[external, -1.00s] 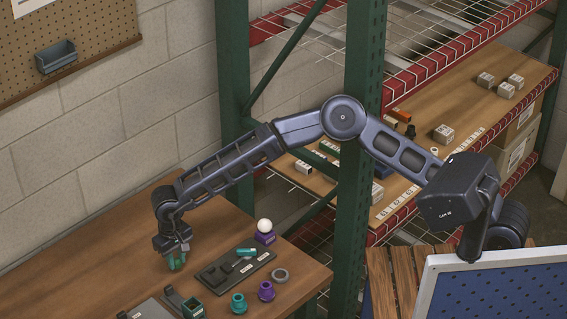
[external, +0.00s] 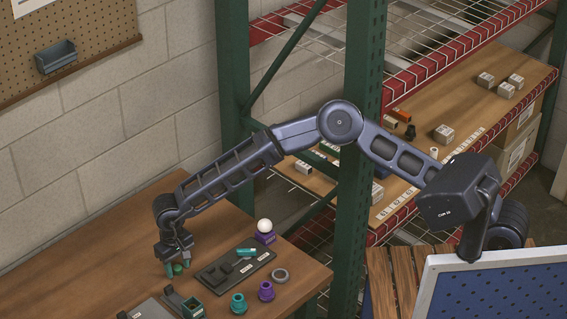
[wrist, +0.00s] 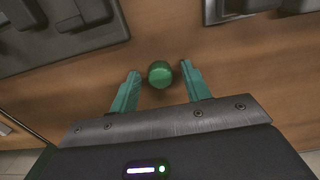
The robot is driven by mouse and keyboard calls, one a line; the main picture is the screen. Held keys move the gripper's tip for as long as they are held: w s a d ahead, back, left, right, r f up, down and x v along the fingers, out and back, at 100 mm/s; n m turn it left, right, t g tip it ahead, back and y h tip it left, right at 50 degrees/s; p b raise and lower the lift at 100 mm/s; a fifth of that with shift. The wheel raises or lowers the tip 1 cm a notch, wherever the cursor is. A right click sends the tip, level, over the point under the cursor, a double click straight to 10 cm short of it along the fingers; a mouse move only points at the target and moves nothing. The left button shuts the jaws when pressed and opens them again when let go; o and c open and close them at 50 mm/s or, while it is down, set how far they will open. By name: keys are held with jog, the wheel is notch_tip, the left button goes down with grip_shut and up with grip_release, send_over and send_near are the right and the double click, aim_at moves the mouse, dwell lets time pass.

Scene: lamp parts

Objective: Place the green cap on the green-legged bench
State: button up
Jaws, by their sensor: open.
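The green cap (external: 178,268) is a small round piece on the wooden tabletop (external: 120,262) at the left. It shows as a shiny green disc in the wrist view (wrist: 160,74). My gripper (external: 178,266) is low over the tabletop, its teal fingers open on either side of the cap. In the wrist view a gap shows between the cap and each finger of my gripper (wrist: 160,72). The legs under this tabletop are hidden, so I cannot tell their colour.
Right of my gripper lie a dark tray (external: 222,270) with a teal piece, a purple holder with a white ball (external: 265,227), a grey ring (external: 280,275), and teal (external: 238,303) and purple (external: 266,291) fittings. A green-posted rack (external: 362,150) stands behind. Tabletop left of my gripper is clear.

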aim_at(178, 267)
jog(key=shift+r, duration=0.1)
jog(key=shift+r, duration=2.8)
